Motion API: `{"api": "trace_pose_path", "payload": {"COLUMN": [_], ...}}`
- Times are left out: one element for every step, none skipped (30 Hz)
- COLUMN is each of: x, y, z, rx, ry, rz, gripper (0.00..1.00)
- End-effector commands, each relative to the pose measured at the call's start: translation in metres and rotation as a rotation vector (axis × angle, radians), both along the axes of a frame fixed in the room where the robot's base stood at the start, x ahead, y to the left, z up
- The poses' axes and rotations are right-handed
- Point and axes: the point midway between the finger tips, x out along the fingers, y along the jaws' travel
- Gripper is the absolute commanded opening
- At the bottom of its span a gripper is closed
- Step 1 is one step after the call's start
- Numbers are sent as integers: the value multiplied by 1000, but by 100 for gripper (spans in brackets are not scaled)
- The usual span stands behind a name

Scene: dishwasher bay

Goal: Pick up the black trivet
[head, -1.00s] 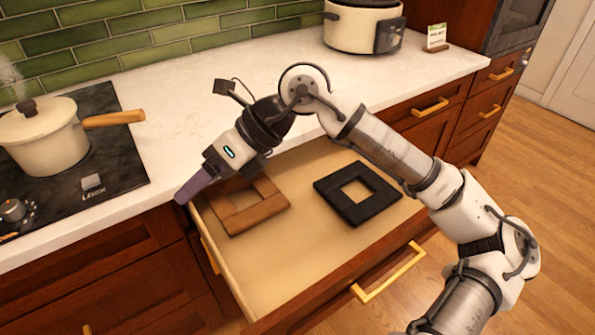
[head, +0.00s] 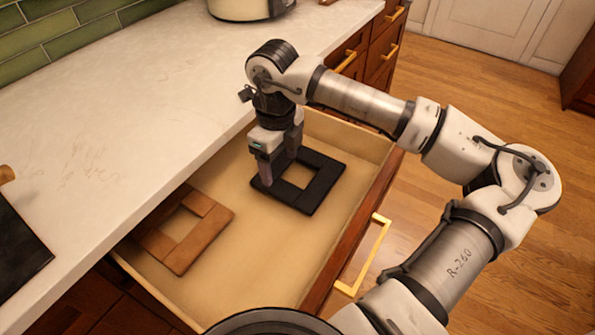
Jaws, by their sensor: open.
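The black trivet (head: 319,187) is a flat square frame with a square hole, lying in the open drawer (head: 257,245) in the head view. My gripper (head: 266,178) points down at the trivet's left side, with its fingers low over or beside that bar. The near finger hides part of the trivet's left edge. The jaws are open, and I cannot tell whether a finger touches the trivet or the drawer bottom.
A brown wooden trivet (head: 192,241) of the same frame shape lies in the drawer's left part. The drawer's front has a gold handle (head: 366,258). The white countertop (head: 150,120) borders the drawer, with a cooker (head: 245,8) at the back. Bare drawer floor lies between the trivets.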

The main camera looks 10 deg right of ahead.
Motion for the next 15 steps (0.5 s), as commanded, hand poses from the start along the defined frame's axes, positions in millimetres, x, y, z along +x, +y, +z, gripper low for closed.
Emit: {"api": "trace_pose_path", "payload": {"x": [0,0,0,0,0,0,0,0,0,0,0,0,1,1,2], "y": [0,0,0,0,1,1,1,0,0,0,-1,-1,-2,-3,-3], "z": [-9,-13,-18,-21,-23,-26,-27,-29,-31,-34,-37,-42,-47,-52,-58], "rx": [2,2,1,2,2,2,2,1,3,3,3,4,4,6,5], "ry": [2,2,1,1,1,-1,-1,0,1,1,1,3,3,3,2], "rz": [0,0,1,1,1,1,1,1,1,1,1,1,1,0,1], "gripper": [69,69,69,69,69,69,69,69,69,69,69,69,69,69,69]}}
